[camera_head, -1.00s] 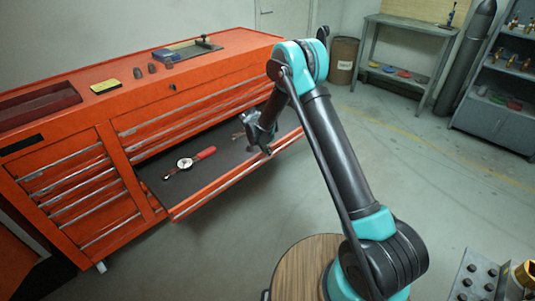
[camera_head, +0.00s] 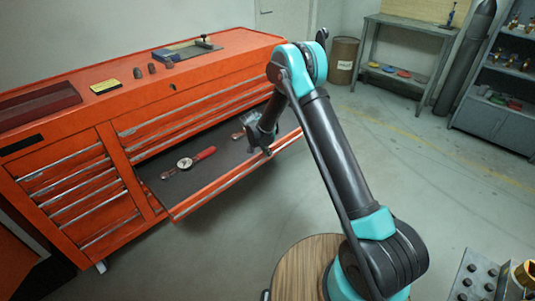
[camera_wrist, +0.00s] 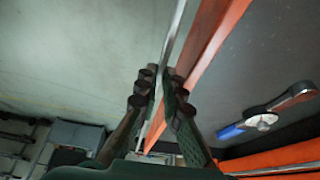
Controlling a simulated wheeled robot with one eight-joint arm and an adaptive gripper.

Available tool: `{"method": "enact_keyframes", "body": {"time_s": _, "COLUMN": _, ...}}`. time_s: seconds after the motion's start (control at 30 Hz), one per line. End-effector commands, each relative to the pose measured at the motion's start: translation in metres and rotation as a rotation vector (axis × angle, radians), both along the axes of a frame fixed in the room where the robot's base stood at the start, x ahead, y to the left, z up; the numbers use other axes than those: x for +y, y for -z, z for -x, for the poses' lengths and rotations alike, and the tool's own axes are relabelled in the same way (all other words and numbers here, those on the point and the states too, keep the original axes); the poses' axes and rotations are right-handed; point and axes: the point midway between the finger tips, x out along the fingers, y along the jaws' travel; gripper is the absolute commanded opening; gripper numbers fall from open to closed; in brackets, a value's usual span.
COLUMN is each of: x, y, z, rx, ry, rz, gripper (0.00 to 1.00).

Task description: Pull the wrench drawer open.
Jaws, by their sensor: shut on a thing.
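The wrench drawer (camera_head: 225,165) of the orange tool cabinet stands pulled well out. A round-gauge wrench with a red handle (camera_head: 197,158) lies on its dark floor. My gripper (camera_head: 267,150) is at the drawer's front edge, toward its right end. In the wrist view, my gripper's fingers (camera_wrist: 162,88) are closed on either side of the metal handle rail (camera_wrist: 172,42), which runs along the orange drawer front (camera_wrist: 207,45). A silver ratchet-like tool with a blue end (camera_wrist: 262,121) lies in the drawer beyond it. The exact finger contact is partly hidden.
Several shut drawers with metal handles (camera_head: 75,185) fill the cabinet's left side. A yellow box (camera_head: 104,87) and small items sit on top. A round wooden top (camera_head: 305,265) is near my arm's base. The grey floor (camera_head: 400,175) in front is clear.

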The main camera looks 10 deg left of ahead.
Motion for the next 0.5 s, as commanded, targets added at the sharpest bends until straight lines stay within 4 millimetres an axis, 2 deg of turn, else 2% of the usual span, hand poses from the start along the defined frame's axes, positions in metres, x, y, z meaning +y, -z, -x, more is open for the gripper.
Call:
{"method": "enact_keyframes", "body": {"time_s": 0.13, "x": 0.009, "y": 0.000, "z": -0.007, "rx": 0.000, "ry": -0.001, "rz": 0.000, "gripper": 0.00}}
{"method": "enact_keyframes", "body": {"time_s": 0.33, "x": 0.036, "y": 0.000, "z": -0.027, "rx": -0.001, "ry": -0.001, "rz": 0.000, "gripper": 0.00}}
{"method": "enact_keyframes", "body": {"time_s": 0.5, "x": 0.039, "y": 0.000, "z": -0.030, "rx": 0.000, "ry": 0.000, "rz": 0.000, "gripper": 0.00}}
